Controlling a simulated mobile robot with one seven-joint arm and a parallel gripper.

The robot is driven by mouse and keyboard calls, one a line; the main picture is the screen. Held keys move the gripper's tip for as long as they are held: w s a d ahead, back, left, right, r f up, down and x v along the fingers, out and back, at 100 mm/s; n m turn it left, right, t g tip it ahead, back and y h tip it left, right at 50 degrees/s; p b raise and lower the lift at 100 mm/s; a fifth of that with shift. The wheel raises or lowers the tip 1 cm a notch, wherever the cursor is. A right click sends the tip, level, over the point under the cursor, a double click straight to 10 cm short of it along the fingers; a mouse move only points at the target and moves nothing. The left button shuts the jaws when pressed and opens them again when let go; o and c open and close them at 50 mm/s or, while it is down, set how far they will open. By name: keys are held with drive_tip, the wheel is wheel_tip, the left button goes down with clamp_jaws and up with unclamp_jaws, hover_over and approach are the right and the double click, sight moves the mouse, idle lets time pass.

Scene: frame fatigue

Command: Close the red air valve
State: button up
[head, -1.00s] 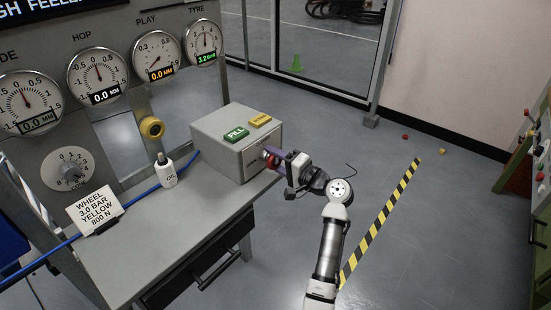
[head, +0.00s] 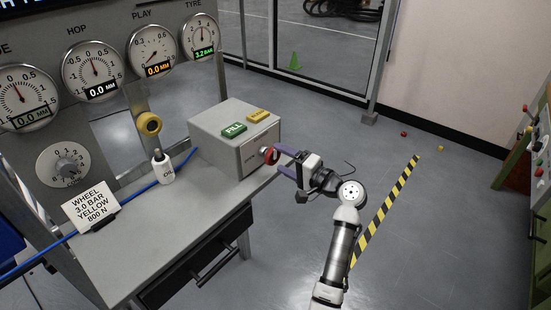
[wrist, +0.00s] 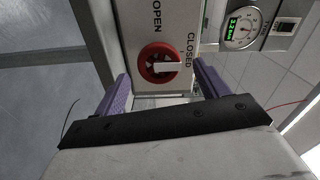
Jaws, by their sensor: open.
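The red air valve (head: 271,155) is a round knob on the right-hand face of the grey box (head: 222,150). In the wrist view the red valve (wrist: 147,57) has a white bar lying roughly sideways, its outer end toward the CLOSED lettering (wrist: 190,50). The OPEN lettering (wrist: 157,16) is above the knob in that view. My gripper (head: 279,158) is open, with its purple fingers facing the knob from the right. In the wrist view the gripper (wrist: 160,82) has one finger on each side below the knob, apparently not gripping it.
The box top has a green FILL button (head: 234,130) and a yellow button (head: 258,116). The tyre gauge (head: 202,34) reads about 3.2 bar. A white oil bottle (head: 163,168) and a sign (head: 91,206) stand on the bench.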

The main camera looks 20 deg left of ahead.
drive_tip(key=b+v, duration=0.2)
drive_tip(key=v, duration=0.8)
